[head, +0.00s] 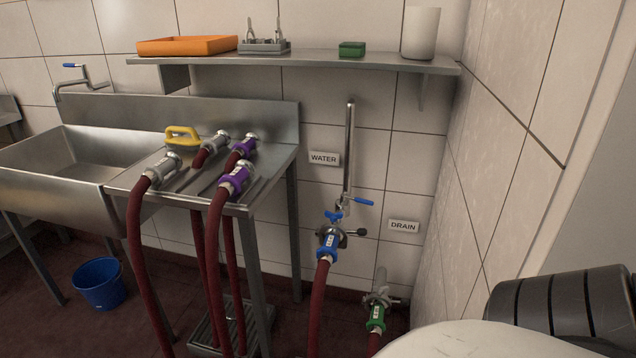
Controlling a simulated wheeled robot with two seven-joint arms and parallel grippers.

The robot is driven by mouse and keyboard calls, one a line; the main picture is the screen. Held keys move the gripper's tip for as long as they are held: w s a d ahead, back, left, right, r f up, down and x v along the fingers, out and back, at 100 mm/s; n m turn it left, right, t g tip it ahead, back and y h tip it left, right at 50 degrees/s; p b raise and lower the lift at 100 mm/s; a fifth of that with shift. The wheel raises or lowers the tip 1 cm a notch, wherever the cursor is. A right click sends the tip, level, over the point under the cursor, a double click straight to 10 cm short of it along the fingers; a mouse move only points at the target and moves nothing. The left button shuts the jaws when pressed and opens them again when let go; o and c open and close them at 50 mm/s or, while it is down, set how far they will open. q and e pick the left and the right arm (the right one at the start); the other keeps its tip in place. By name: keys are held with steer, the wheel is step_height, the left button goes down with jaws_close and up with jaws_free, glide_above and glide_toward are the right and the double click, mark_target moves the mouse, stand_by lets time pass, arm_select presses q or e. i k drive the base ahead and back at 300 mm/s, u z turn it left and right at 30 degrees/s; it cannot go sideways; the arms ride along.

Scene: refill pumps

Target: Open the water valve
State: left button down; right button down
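The water pipe (348,150) runs down the tiled wall beside the WATER label (324,158). A valve with a blue lever (364,201) sits at its lower end, the lever pointing right and roughly level, across the pipe. A smaller blue handle (333,216) shows just below it. Under these, a blue coupling (328,243) joins a dark red hose (318,300) to the outlet. Neither of my grippers is in view, and nothing touches the lever.
The drain outlet with a green coupling (376,316) is low right, below the DRAIN label (404,226). A steel bench (270,165) with several hose ends, a sink (60,170) and a blue bucket (98,284) stand left. A shelf (330,62) hangs above; the right wall is close.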

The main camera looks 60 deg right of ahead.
mark_target(343, 197)
steer(key=i, duration=2.05)
steer(key=z, duration=1)
